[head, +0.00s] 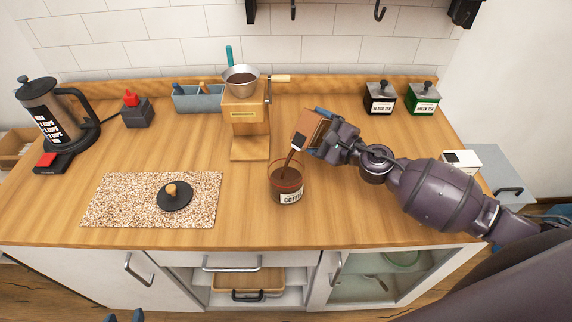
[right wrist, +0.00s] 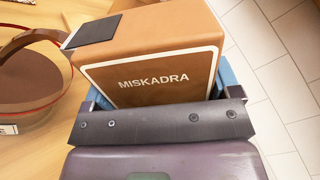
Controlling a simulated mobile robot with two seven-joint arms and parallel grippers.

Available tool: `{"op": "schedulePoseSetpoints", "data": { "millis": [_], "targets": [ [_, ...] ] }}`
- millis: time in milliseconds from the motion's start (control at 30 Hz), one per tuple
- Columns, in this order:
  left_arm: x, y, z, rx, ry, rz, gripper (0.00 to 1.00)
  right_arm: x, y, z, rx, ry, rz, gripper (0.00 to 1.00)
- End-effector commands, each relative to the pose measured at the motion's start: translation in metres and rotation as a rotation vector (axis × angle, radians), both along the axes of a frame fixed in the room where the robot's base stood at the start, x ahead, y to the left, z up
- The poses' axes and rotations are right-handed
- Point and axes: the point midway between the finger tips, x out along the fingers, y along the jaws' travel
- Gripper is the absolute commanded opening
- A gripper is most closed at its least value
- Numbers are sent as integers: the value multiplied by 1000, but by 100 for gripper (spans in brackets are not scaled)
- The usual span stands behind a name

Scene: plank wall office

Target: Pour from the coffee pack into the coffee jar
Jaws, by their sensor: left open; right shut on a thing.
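The coffee pack (head: 308,127) is brown with a white-edged label, tilted with its mouth down to the left. My right gripper (head: 322,135) is shut on it. A brown stream runs from its mouth into the open coffee jar (head: 286,190), which stands upright below and to the left. The jar is glass with a "COFFEE" label, and brown contents show inside. In the right wrist view the pack (right wrist: 150,65) reads "MISKADRA", and the jar (right wrist: 28,95) is at the left. My left gripper (head: 123,317) is open at the bottom edge, only its fingertips showing.
A black lid with a wooden knob (head: 174,195) lies on a speckled mat (head: 110,205). A wooden grinder (head: 248,120) stands behind the jar. A French press (head: 45,110) is at the left, two tea tins (head: 380,97) at the back right. The counter's front right is clear.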

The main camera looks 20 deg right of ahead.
Motion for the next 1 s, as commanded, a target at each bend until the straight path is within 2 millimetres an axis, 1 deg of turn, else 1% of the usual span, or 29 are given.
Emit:
{"op": "schedulePoseSetpoints", "data": {
  "millis": [1000],
  "targets": [
    [0,0,8,0,-2,0,51,-1,1,8,-88,-54,0,55]
  ]
}}
